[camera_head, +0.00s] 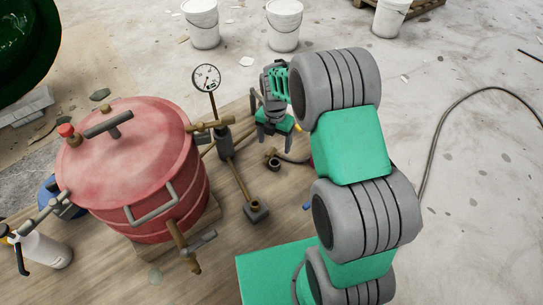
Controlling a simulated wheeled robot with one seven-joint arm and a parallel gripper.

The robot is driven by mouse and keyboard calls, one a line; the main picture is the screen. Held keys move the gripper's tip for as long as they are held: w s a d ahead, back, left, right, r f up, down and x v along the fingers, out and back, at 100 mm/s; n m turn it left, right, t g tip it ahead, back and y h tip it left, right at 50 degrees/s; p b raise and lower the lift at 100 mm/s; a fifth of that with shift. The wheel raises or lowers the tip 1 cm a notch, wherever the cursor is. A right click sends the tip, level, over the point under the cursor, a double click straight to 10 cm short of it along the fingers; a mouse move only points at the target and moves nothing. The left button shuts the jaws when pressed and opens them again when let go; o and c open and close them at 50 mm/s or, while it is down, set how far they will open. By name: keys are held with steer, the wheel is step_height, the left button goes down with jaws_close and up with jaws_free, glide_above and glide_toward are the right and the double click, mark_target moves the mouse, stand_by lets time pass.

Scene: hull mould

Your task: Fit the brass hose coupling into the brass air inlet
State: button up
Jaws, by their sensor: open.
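My gripper (277,130) is open, with its fingers pointing down above the wooden floor, right of the red pot. Nothing shows between its fingers. A small dark brass ring-shaped piece (272,162), seemingly the hose coupling, lies just below and in front of the gripper, apart from it. A dark hose (295,159) runs from near it to the right, behind my arm. Brass fittings show on the red pressure pot (130,165): a valve at its upper right (208,125) and a pipe at its lower front (181,238). I cannot tell which is the air inlet.
A pressure gauge (206,78) stands on a brass stem behind the pot. A slanted brass pipe ends in a grey block (256,212). White buckets (284,25) stand at the back. A spray bottle (45,249) is at front left. The concrete at right is mostly clear.

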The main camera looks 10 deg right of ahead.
mark_target(274, 153)
step_height(274, 153, down, 6)
steer(key=shift+s+f, duration=0.1)
steer(key=shift+c, duration=0.5)
steer(key=c, duration=1.5)
